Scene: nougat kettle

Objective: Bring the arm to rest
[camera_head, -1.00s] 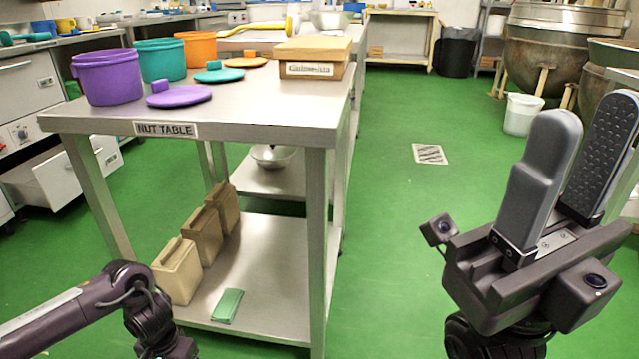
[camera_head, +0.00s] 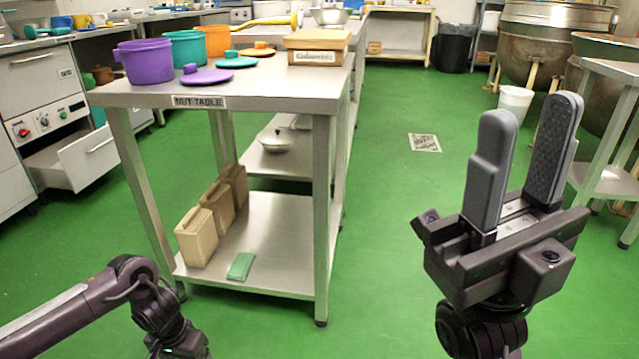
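My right gripper (camera_head: 530,130) is at the right of the head view, upright with its two grey fingers pointing up. The fingers are apart with nothing between them. It is over the open green floor, to the right of the nut table and touching nothing. My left arm (camera_head: 110,295) comes in at the lower left, in front of the nut table (camera_head: 270,95). Its gripper is out of the picture.
On the nut table stand purple (camera_head: 145,62), teal (camera_head: 188,50) and orange (camera_head: 217,42) tubs, loose lids and a cardboard box (camera_head: 318,55). Tan containers (camera_head: 197,238) and a green item (camera_head: 241,266) are on its lower shelf. A drawer (camera_head: 85,160) stands open at left. Green floor (camera_head: 390,220) is clear.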

